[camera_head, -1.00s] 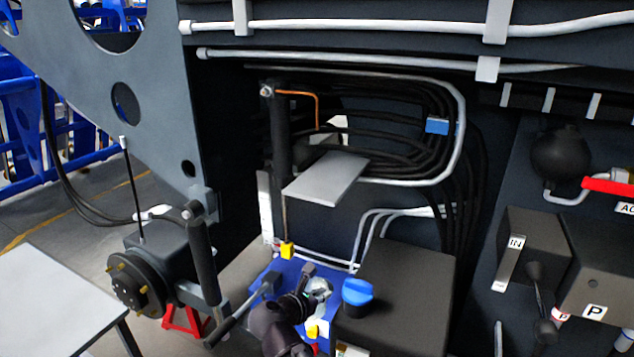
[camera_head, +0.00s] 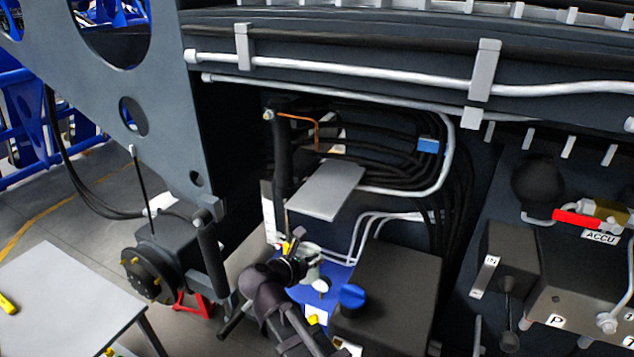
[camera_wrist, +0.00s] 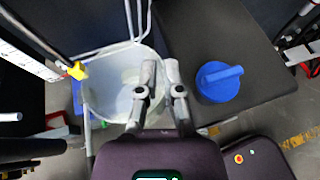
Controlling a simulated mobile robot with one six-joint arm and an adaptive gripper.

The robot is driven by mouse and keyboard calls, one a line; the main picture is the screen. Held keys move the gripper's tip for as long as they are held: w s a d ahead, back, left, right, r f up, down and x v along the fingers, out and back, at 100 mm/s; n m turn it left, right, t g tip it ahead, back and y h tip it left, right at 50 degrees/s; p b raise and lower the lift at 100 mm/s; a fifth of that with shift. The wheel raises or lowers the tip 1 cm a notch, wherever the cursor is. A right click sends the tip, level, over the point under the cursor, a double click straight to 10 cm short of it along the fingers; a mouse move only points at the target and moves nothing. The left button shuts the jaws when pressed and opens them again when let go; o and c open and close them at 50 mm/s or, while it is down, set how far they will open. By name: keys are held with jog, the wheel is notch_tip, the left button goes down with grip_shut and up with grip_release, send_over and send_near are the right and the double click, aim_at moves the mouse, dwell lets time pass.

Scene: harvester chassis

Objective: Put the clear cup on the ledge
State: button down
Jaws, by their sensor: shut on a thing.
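The clear cup (camera_head: 314,268) is held by my gripper (camera_head: 304,262) above the blue box (camera_head: 340,275), below the ledge. In the wrist view the clear cup (camera_wrist: 105,90) is seen from above with its round rim. My gripper's two fingers (camera_wrist: 160,70) are shut on the cup's right wall. The ledge is a flat grey plate (camera_head: 326,190) jutting out in front of the black hoses. It lies above the cup in the head view and looks bare. The ledge is not clearly visible in the wrist view.
A black tank (camera_head: 390,295) with a blue cap (camera_head: 352,296) stands just right of the cup. A black upright cylinder (camera_head: 281,165) stands left of the ledge. White pipes (camera_head: 365,235) rise behind the cup. A grey table (camera_head: 70,300) is at the lower left.

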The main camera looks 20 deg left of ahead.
notch_tip(320, 180, up, 20)
jog(key=s+a+p, duration=0.1)
jog(key=a+p, duration=0.1)
jog(key=p, duration=1.7)
jog(key=shift+m+h, duration=0.3)
jog(key=shift+r, duration=0.1)
jog(key=w+d, duration=0.2)
jog(key=d, duration=0.5)
jog(key=shift+d+m+g+h, duration=0.25)
jog(key=shift+m+g+h, duration=0.15)
jog(key=shift+w, duration=0.15)
jog(key=w+a, duration=0.4)
jog(key=w, duration=0.2)
jog(key=w+a+f+b, duration=0.1)
jog(key=w+a, duration=0.2)
jog(key=w, duration=0.3)
jog(key=shift+w+a+f, duration=0.2)
jog(key=shift+a, duration=0.2)
